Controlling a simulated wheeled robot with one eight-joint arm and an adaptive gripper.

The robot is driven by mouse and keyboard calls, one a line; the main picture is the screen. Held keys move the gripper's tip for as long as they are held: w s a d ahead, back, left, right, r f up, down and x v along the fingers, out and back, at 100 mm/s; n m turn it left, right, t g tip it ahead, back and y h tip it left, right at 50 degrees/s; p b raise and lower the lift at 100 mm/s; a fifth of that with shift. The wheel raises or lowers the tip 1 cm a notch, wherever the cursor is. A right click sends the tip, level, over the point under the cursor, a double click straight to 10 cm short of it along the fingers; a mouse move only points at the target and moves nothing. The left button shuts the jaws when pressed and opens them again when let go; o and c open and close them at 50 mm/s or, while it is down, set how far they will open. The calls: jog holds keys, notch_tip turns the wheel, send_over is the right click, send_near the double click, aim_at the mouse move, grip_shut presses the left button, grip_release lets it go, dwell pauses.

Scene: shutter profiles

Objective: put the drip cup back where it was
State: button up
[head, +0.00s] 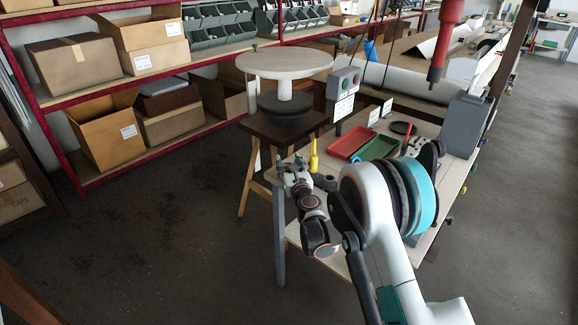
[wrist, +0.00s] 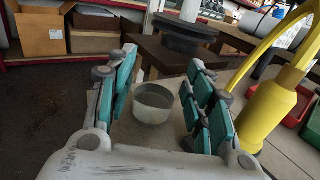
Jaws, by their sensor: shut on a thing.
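The drip cup (wrist: 153,104), a small round pale-grey cup with an open top, shows upright between my fingers in the wrist view. My gripper (wrist: 160,88) is shut on it, with teal finger pads on both sides. The cup cannot be made out there. How far the cup's bottom is from the tabletop is not clear.
A yellow bottle (head: 313,155) stands close to the right of my gripper; it looms large in the wrist view (wrist: 268,112). Red (head: 348,141) and green (head: 380,147) trays lie farther right. A dark stand with a round top (head: 285,62) is behind. Open floor lies left.

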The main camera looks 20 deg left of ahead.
jog(key=o, duration=0.9)
jog(key=shift+c, duration=0.2)
jog(key=shift+s+d+r, duration=0.1)
jog(key=shift+s, duration=0.05)
jog(key=p+v, duration=0.4)
jog(key=v, duration=0.7)
jog(key=shift+s+d, duration=0.2)
jog(key=shift+s, duration=0.1)
